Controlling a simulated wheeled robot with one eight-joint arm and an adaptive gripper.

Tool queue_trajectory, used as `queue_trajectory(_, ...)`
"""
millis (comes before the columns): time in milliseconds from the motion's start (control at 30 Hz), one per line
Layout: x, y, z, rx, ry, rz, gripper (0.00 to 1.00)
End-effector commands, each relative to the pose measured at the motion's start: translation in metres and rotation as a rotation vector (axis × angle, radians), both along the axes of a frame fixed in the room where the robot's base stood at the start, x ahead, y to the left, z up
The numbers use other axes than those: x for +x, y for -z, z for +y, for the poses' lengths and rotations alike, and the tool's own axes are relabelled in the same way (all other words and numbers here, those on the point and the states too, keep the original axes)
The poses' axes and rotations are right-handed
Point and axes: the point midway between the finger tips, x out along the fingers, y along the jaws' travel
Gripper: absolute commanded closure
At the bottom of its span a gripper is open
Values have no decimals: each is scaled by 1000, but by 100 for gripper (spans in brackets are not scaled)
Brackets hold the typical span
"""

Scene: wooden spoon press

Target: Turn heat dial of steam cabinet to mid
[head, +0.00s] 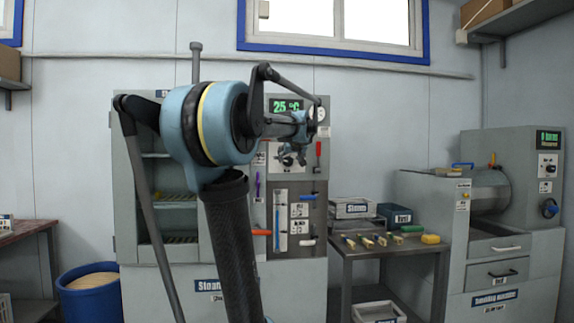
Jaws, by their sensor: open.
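The steam cabinet (310,293) is grey and stands against the back wall behind my arm. Its green display (286,105) reads 25 °C. A white panel (274,163) lies below the display, and a dark dial seems to sit there, largely hidden by my gripper. My gripper (291,158) is open, in front of this panel. I cannot tell whether its fingers touch the dial, and the dial's setting cannot be read.
A red lever (318,154) is close to the right of my gripper. Red, blue and white handles sit lower on the cabinet. A metal table (385,250) with boxes and wooden pieces stands right, a grey machine (520,180) beyond. A blue bin (90,300) stands left.

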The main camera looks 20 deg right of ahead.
Motion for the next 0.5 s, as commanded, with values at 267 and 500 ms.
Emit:
queue_trajectory(267,36,16,-10,-1,0,0,41)
queue_trajectory(500,50,22,-14,0,-1,0,41)
